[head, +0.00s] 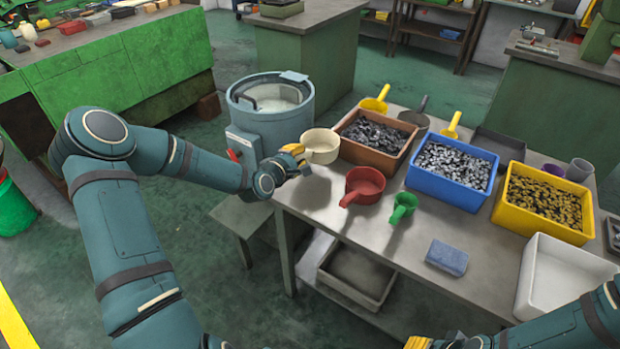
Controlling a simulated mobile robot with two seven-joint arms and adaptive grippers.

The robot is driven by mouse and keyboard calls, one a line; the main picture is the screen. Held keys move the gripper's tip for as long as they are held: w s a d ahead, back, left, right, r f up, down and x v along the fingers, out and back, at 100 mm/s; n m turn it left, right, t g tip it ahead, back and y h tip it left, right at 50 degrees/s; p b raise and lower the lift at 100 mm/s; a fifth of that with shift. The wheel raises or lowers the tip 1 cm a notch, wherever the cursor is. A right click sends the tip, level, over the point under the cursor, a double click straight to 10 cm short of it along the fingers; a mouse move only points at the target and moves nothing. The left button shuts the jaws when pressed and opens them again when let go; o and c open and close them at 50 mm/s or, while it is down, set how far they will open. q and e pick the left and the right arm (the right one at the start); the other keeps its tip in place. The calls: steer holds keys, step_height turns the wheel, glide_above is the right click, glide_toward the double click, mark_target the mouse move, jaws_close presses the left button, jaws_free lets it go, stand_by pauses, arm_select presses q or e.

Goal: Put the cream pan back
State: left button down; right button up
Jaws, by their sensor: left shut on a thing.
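The cream pan (321,148) is at the table's back left corner, beside the brown bin. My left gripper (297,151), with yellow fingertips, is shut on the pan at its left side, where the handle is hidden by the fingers. The pan looks upright and seems raised above the table, with a shadow below it. Its inside looks empty, as far as I can see. My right gripper (420,343) shows only in part at the bottom edge, and its opening cannot be made out.
The grey table (398,245) carries a red pan (364,185), a green scoop (402,208), a blue sponge-like block (447,257), a brown bin (375,160), a blue bin (445,190), a yellow bin (515,215) and a white bin (555,306). A round blue-grey machine (262,128) stands left of the pan.

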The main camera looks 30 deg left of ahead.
arm_select(q)
step_height(320, 180, down, 8)
steer(key=shift+w+r+b, duration=0.1)
steer(key=shift+b, duration=0.7)
steer(key=shift+f, duration=0.2)
steer(key=c, duration=1.1)
jaws_free()
steer(key=shift+o, duration=0.4)
